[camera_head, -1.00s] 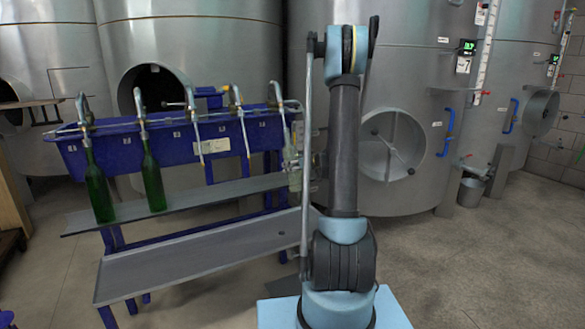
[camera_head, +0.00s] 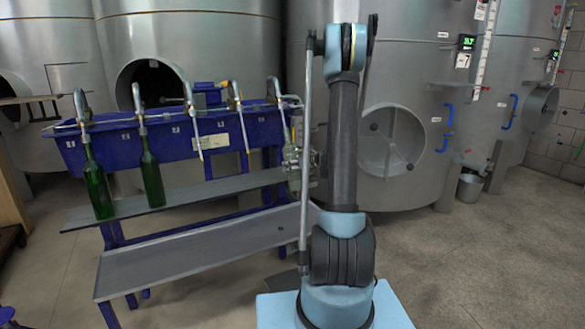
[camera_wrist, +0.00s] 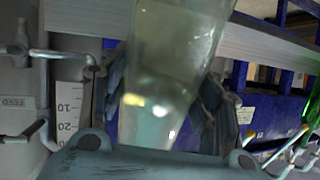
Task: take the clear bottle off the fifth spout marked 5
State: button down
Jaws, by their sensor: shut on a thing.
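The clear bottle (camera_wrist: 168,65) fills the middle of the wrist view. It is pale, see-through and slightly tilted in the picture. My gripper (camera_wrist: 163,105) is shut on it, one finger on each side. In the head view my gripper (camera_head: 292,165) is at the right end of the blue filler trough, partly hidden by my arm. The fifth spout (camera_head: 286,98) curves over the trough's right end just above it. The bottle's outline is unclear there, and I cannot tell whether the spout is still inside its neck.
Green bottles hang at the first spout (camera_head: 97,185) and second spout (camera_head: 152,178). The third (camera_head: 191,115) and fourth spouts (camera_head: 238,110) are empty. A grey shelf (camera_head: 215,187) runs below. Steel tanks (camera_head: 400,60) stand close behind; floor at right is open.

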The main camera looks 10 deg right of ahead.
aim_at(300, 180)
jog(key=shift+s+d+f, duration=0.15)
jog(key=shift+s+f, duration=0.2)
jog(key=shift+f, duration=0.4)
jog(key=shift+s+d+f, duration=0.1)
jog(key=shift+s+f, duration=0.2)
jog(key=shift+f, duration=0.4)
jog(key=shift+s+f, duration=0.15)
jog(key=shift+f, duration=0.1)
jog(key=shift+s+d+f, duration=0.15)
jog(key=shift+s+f, duration=0.2)
jog(key=shift+f, duration=0.45)
jog(key=shift+s+d+f, duration=0.1)
jog(key=shift+s+f, duration=0.2)
jog(key=shift+f, duration=0.5)
jog(key=shift+d, duration=0.1)
